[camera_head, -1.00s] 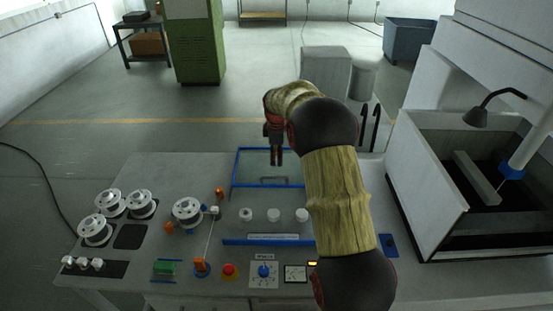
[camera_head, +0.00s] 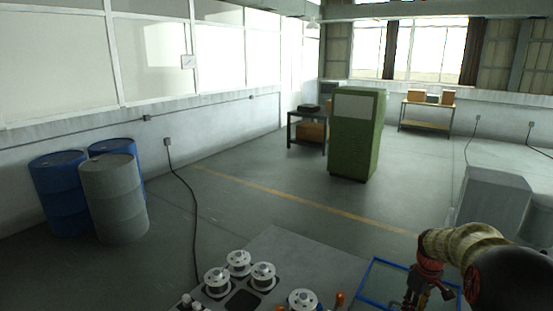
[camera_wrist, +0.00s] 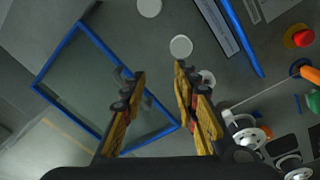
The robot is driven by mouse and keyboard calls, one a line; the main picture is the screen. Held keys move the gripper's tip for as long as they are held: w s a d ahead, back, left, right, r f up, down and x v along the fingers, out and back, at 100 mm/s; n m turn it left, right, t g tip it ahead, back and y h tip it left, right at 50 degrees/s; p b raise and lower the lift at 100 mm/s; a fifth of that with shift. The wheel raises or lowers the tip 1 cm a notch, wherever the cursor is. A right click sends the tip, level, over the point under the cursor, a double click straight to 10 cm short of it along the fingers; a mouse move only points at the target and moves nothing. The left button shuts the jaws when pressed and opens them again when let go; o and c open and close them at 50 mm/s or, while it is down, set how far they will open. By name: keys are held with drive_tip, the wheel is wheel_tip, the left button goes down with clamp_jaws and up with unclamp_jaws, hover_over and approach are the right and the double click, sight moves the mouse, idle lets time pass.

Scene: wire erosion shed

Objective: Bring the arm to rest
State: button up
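My arm shows at the lower right of the head view, bent, with my gripper (camera_head: 425,292) hanging down over the bench. In the wrist view my gripper (camera_wrist: 160,72) has its two yellow fingers apart, with nothing between them. Below the fingers lie the grey bench top and a blue-framed clear panel (camera_wrist: 56,55). The panel's frame also shows in the head view (camera_head: 398,264), beside and behind my gripper. The fingertips are hard to see in the head view.
White spools (camera_head: 238,262) stand on the bench (camera_head: 290,252). White round pieces (camera_wrist: 181,46) and a red button (camera_wrist: 303,37) are near the gripper in the wrist view. A green cabinet (camera_head: 355,140), blue drums (camera_head: 60,195) and a grey drum (camera_head: 113,200) stand on the floor.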

drive_tip(key=s+a+r+m+t+b, duration=0.1)
drive_tip(key=s+a+r+b, duration=0.1)
drive_tip(key=s+a, duration=0.6)
drive_tip(key=s+a+r+m+t+b, duration=0.1)
drive_tip(key=s+a+b, duration=0.4)
drive_tip(key=s, duration=0.8)
drive_tip(key=s+a+r+m+t+b, duration=0.2)
drive_tip(key=s+a+r+t+b, duration=0.1)
drive_tip(key=s+a, duration=0.7)
drive_tip(key=shift+s+a+r+y+b, duration=0.35)
drive_tip(key=shift+a+r+b, duration=0.3)
drive_tip(key=shift+a+r, duration=0.4)
